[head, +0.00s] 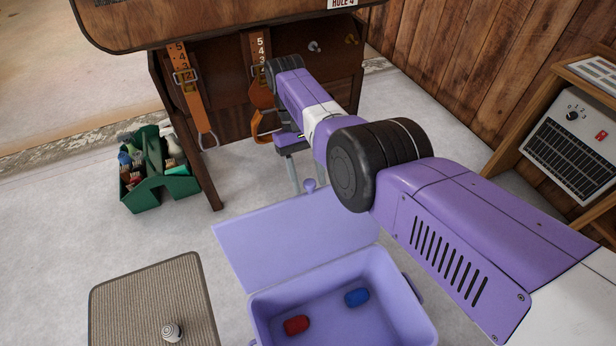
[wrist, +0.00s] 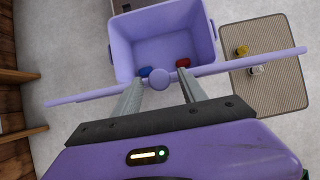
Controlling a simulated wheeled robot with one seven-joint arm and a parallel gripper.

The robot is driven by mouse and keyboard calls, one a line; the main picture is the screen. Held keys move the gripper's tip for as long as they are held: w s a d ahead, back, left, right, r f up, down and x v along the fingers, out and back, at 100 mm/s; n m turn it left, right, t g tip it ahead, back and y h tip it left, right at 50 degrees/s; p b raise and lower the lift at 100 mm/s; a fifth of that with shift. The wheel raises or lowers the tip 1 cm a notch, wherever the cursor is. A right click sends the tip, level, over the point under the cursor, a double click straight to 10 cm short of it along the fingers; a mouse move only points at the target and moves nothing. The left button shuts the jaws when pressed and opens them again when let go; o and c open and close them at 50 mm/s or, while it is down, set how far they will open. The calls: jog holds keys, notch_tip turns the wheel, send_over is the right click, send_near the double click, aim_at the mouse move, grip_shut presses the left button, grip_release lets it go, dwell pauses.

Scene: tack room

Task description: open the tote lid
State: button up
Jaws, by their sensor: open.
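The lilac tote (head: 415,318) stands on the floor, and its lid (head: 285,235) is raised at the far side, so the inside shows. A red item (head: 296,325) and a blue item (head: 357,297) lie inside. The lid's round knob (head: 310,185) is at its upper edge. In the wrist view the lid (wrist: 250,66) is nearly edge-on, with the knob (wrist: 183,77) near the fingertips. My gripper (wrist: 162,82) is open behind the lid; in the head view my gripper (head: 306,178) is partly hidden. I cannot tell whether a finger touches the knob.
A ribbed mat (head: 130,290) lies left of the tote, with a striped white item (head: 171,331) on it; a yellow item (wrist: 242,50) shows in the wrist view. A green grooming caddy (head: 160,185) stands by the wooden bench (head: 215,190).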

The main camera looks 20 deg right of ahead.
jog(key=shift+r, duration=0.15)
notch_tip(320, 180, up, 20)
jog(key=p, duration=2)
jog(key=shift+f, duration=0.2)
